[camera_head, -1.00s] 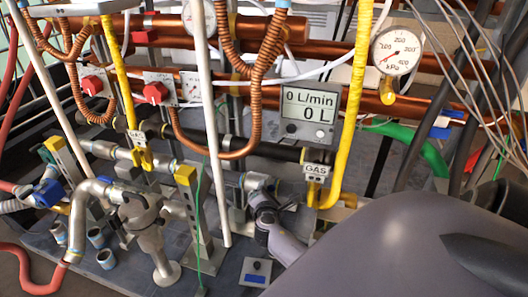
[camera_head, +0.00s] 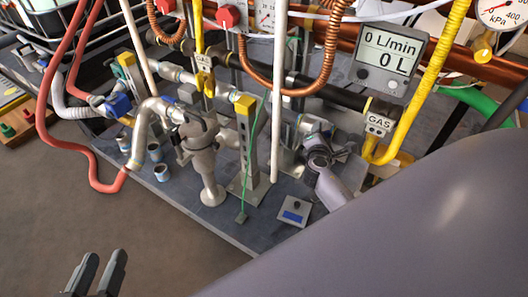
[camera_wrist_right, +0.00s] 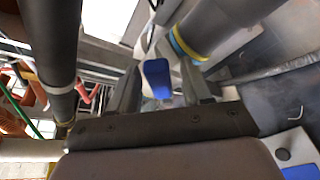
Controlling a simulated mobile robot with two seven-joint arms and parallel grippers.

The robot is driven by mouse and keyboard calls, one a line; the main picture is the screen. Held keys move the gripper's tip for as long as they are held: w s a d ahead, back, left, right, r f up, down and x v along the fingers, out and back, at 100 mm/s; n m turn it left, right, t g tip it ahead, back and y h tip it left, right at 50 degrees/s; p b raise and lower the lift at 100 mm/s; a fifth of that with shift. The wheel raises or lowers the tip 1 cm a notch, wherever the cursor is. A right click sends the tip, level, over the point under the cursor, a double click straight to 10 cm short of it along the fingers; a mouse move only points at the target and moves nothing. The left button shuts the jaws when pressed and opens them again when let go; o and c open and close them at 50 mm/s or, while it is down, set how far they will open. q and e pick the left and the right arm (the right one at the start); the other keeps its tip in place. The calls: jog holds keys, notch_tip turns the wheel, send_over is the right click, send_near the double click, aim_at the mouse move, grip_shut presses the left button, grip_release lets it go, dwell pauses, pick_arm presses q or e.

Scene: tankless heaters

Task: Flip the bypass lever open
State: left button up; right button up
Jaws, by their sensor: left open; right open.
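The bypass lever appears to be the blue handle (camera_wrist_right: 157,78) in the right wrist view. It lies between the two dark fingers of my right gripper (camera_wrist_right: 161,88), which are apart with gaps visible beside the handle. In the head view my right arm reaches in from the right, and its fingers are hard to make out among the pipes. My left gripper (camera_head: 97,272) is at the bottom left of the head view, open and empty above the bare floor, well away from the pipes.
A grey pipe with a yellow-blue band (camera_wrist_right: 190,45) passes close to the right finger. A flow meter (camera_head: 388,57) reads 0 L/min. A yellow gas pipe (camera_head: 428,90), a white upright pipe (camera_head: 280,100) and a grey filter body (camera_head: 203,155) crowd the work area. The floor (camera_head: 120,220) is clear.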

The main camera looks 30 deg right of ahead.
jog(key=shift+w+r+p, duration=0.15)
jog(key=shift+r+p, duration=0.25)
jog(key=s+a+r+m+y+p, duration=0.1)
jog(key=s+a+r+m+y, duration=0.2)
jog(key=a, duration=0.7)
jog(key=s+a+r+m+t+y+p, duration=0.1)
jog(key=s+a+r+m+y, duration=0.3)
jog(key=a, duration=0.6)
jog(key=s+a+r+m+t+y+p, duration=0.1)
jog(key=s+a+r+m+y, duration=0.2)
jog(key=a+y, duration=0.3)
jog(key=shift+s+a+r+m+y, duration=0.15)
jog(key=shift+a+r+m+y, duration=0.25)
jog(key=shift+a, duration=1.75)
jog(key=shift+f, duration=0.1)
